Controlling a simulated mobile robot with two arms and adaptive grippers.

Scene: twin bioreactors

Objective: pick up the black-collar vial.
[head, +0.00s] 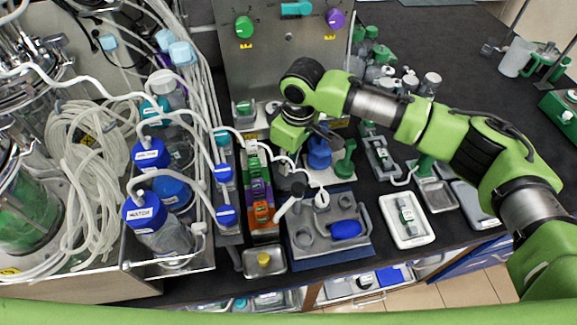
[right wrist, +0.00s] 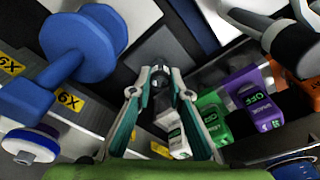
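My right gripper (right wrist: 158,84) points down, and its two green-and-grey fingers come close together at the tips in the right wrist view. A small dark round piece shows between the tips. It may be the black-collar vial, but I cannot tell, nor whether the fingers touch it. In the head view the right gripper (head: 290,135) is beside the blue stand and the row of coloured modules, its fingertips mostly hidden. A small vial (head: 407,216) lies in the white tray (head: 393,238), its collar colour unclear. My left gripper is not in view.
A blue flanged part (right wrist: 82,45) stands close to the left of the gripper in the right wrist view. Green and purple modules (right wrist: 247,92) stand close on the right. Blue-capped bottles (head: 152,154) and looped tubing crowd the left. Dark bench lies open at upper right.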

